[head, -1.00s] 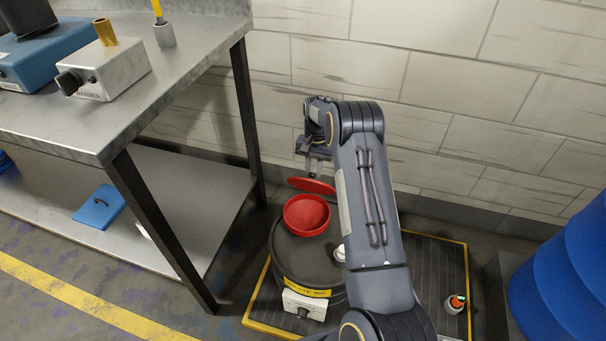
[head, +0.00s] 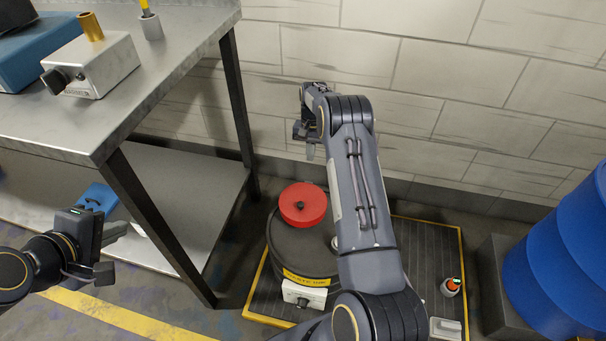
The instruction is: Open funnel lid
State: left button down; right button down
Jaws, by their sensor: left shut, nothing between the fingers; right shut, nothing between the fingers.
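The red funnel (head: 303,221) sits on top of a dark drum. Its red lid (head: 290,198), with a small dark knob in the middle, lies flat over it and looks closed, so the inside is hidden. My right gripper (head: 307,146) is shut and empty above and behind the lid, near the wall, apart from it. My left gripper (head: 110,252) is shut and empty at the lower left, in front of the table and well away from the funnel.
The dark drum (head: 290,250) with a yellow label stands on a yellow-edged platform (head: 425,260). A metal table (head: 180,50) with a lower shelf is at left. A blue barrel (head: 560,245) is at right. A small orange-topped container (head: 450,287) stands on the platform.

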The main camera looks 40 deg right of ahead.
pick_arm(q)
jog(key=w+d+f+n+h, duration=0.1)
jog(key=w+d+f+n, duration=0.15)
jog(key=d, duration=0.55)
jog(key=w+d+f+n+h, duration=0.1)
jog(key=w+d+f+n, duration=0.15)
jog(key=d, duration=0.55)
jog(key=w+d+f+n+h, duration=0.15)
jog(key=d+f+n, duration=0.25)
jog(key=d, duration=0.4)
jog(key=s+d+f+n+t, duration=0.1)
jog(key=s+d+f+n, duration=0.1)
jog(key=d+f+n, duration=0.4)
jog(key=s+d+f+n, duration=0.3)
jog(key=d+f, duration=0.4)
jog(key=f, duration=0.1)
jog(key=shift+n+y, duration=0.25)
jog(key=shift+n, duration=0.05)
jog(key=x, duration=0.9)
jog(key=shift+d+r, duration=0.1)
jog(key=shift+r, duration=0.05)
jog(key=shift+w+d+r, duration=0.2)
jog(key=shift+w+d, duration=0.6)
jog(key=shift+d, duration=0.05)
jog(key=shift+w+d+r, duration=0.25)
jog(key=shift+w+d, duration=0.55)
jog(key=shift+d, duration=0.05)
